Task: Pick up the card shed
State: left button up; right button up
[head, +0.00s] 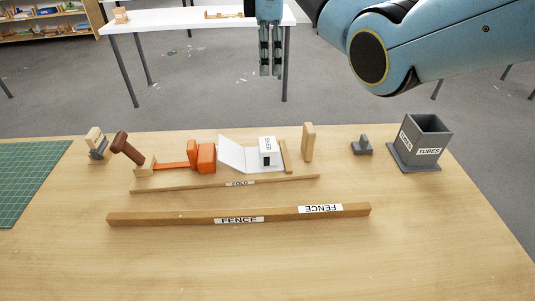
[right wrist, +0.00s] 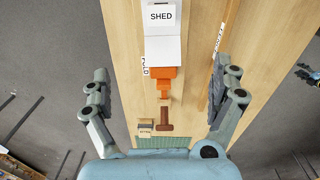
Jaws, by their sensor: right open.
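The card shed (head: 268,148) is a small white block-like piece with a SHED label and a dark mark on its front. It stands on the wooden table beside a sloping white card panel (head: 238,157). In the right wrist view the shed (right wrist: 161,18) is at the top centre, with its white panel (right wrist: 162,49) below it. My right gripper (head: 270,70) hangs in the air, pointing down, above and beyond the shed in the picture. My left gripper is not in view.
An orange tool (head: 205,156) sits left of the panel, a wooden block (head: 308,142) right of the shed. A strip marked FOLD (head: 270,182) and a FENCE bar (head: 180,217) lie in front. A grey TUBES holder (head: 427,135) stands right. The front table area is clear.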

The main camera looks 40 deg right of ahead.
jog(key=b, duration=1.5)
send_over(268, 144)
notch_tip(268, 144, down, 18)
jog(key=shift+w+r, duration=0.1)
jog(key=shift+w, duration=0.05)
notch_tip(268, 144, down, 10)
jog(key=shift+f+b, duration=0.25)
jog(key=shift+b, duration=0.5)
jog(key=c, duration=1)
